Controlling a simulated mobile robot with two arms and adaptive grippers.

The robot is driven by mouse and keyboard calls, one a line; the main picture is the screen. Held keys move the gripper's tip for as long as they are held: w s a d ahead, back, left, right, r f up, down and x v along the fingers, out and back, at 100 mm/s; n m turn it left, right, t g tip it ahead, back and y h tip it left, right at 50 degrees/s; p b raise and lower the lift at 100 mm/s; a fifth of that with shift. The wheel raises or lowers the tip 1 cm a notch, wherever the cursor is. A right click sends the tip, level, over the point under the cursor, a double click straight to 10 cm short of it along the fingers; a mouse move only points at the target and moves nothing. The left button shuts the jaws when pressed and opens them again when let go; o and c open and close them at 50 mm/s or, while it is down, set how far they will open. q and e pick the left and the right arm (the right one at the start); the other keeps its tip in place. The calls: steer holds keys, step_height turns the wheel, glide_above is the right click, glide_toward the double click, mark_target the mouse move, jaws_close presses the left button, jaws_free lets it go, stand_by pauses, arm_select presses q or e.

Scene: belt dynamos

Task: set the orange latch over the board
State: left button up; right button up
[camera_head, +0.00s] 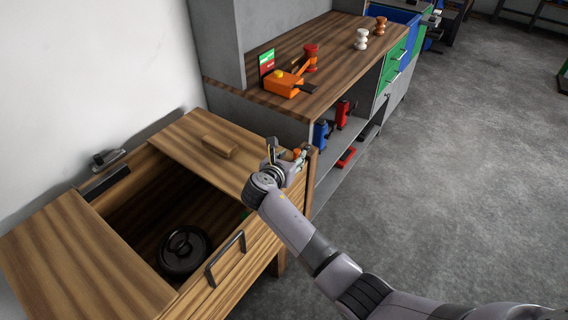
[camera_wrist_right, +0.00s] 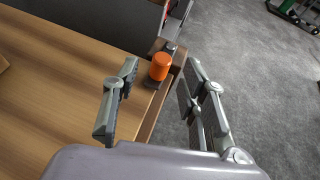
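The orange latch (camera_wrist_right: 159,66) has a rounded orange knob on a dark base at the edge of the wooden cabinet. In the head view its knob (camera_head: 297,153) is partly covered by my right gripper (camera_head: 287,150). The right gripper is open; in the wrist view its fingers (camera_wrist_right: 160,78) stand on either side of the latch, with no clear contact. The board (camera_head: 190,143) is a wooden panel with a block handle, lying on the right part of the cabinet top; it also shows in the wrist view (camera_wrist_right: 60,90). My left gripper is not in view.
The cabinet's open middle holds a round black object (camera_head: 183,251). A dark handle (camera_head: 225,259) sticks out from its front, and a metal fitting (camera_head: 107,158) sits by the wall. A workbench (camera_head: 290,45) with an orange tool (camera_head: 286,83) stands beyond.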

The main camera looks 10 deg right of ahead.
steer(key=v, duration=0.7)
